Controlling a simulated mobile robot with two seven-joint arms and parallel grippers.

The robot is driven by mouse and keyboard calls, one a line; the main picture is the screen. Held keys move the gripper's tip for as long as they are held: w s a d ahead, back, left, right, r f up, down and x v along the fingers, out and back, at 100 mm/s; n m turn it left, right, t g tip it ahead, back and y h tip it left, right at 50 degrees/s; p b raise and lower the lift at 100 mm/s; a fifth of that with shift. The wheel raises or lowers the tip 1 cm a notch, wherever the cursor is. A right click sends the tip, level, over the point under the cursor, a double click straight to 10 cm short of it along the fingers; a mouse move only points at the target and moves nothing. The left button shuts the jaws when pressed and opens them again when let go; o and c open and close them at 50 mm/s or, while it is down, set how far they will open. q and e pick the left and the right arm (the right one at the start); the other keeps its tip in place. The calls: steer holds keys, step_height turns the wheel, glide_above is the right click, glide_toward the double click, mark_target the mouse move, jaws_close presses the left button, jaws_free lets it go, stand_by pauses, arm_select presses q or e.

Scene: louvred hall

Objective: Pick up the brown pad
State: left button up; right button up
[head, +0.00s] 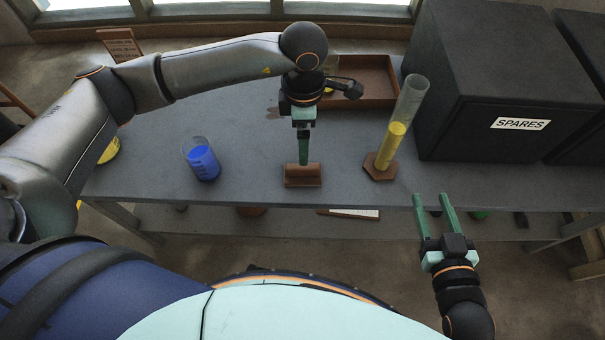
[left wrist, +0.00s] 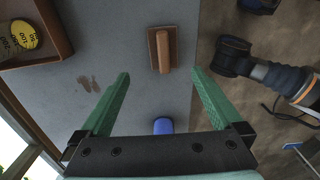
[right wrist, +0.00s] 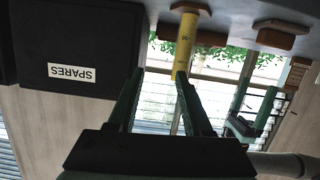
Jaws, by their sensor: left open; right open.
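The brown pad (head: 303,181) lies flat near the front edge of the grey table, with a raised bar along its top. It also shows in the left wrist view (left wrist: 153,50), ahead of the fingertips and between their lines. My left gripper (head: 303,161) points down above the pad. In the left wrist view it (left wrist: 160,73) is open with nothing between its fingers. In the head view its fingers hide part of the pad's back side. My right gripper (head: 431,197) is open and empty, in front of the table's edge, right of the pad.
A beaker of blue liquid (head: 203,162) stands left of the pad. A tall cylinder with yellow liquid (head: 391,145) stands close on the right. Behind are a brown tray (head: 375,78) and a black SPARES box (head: 480,130). The table between beaker and pad is clear.

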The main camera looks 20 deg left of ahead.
mark_target(303, 168)
arm_select(q)
step_height(303, 168, down, 6)
steer(key=shift+f+b, duration=0.2)
steer(key=shift+b, duration=0.35)
steer(key=f, duration=0.3)
steer(key=f+b, duration=0.1)
steer(key=f, duration=0.1)
steer(key=shift+s, duration=0.35)
steer(key=shift+f, duration=0.25)
steer(key=c, duration=1.3)
arm_select(e)
step_height(303, 168, up, 14)
steer(key=n+t+y, duration=0.2)
steer(key=t+y, duration=0.1)
steer(key=t, duration=0.2)
steer(key=shift+w+a+n+t, duration=0.35)
steer(key=shift+n+t, duration=0.05)
